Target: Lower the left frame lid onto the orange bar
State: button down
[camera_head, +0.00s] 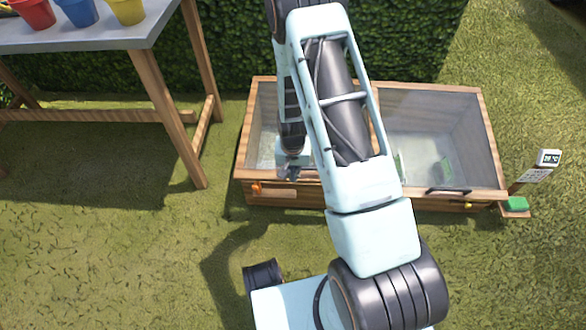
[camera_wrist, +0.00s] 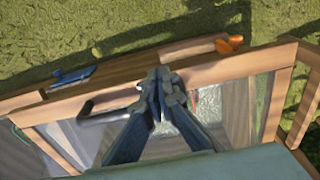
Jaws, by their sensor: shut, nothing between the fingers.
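The left frame lid (camera_head: 262,130) is a wood-edged glass panel on the left half of the wooden cold frame, partly hidden by my arm. In the wrist view its front rail (camera_wrist: 225,71) crosses under my gripper, and a black handle (camera_wrist: 108,105) sits left of the fingers. The orange bar (camera_head: 256,188) shows at the box's front left; its orange end is also in the wrist view (camera_wrist: 229,43), just beyond the rail. Whether lid and bar touch cannot be told. My gripper (camera_head: 290,172) is shut and empty at the lid's front rail (camera_wrist: 165,80).
The right lid (camera_head: 425,120) covers the other half, with a black handle (camera_head: 447,190). A green block (camera_head: 517,204) and a small display sign (camera_head: 548,158) stand at the right. A table (camera_head: 90,40) with colored pots is upper left. Grass in front is open.

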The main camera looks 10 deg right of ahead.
jog(key=shift+s+f, duration=0.1)
jog(key=shift+f, duration=0.7)
jog(key=s+a+r+p, duration=0.2)
jog(key=s+r+p, duration=0.3)
jog(key=r, duration=0.6)
jog(key=shift+s+p, duration=0.3)
jog(key=shift+s, duration=0.8)
jog(key=shift+w+a, duration=0.1)
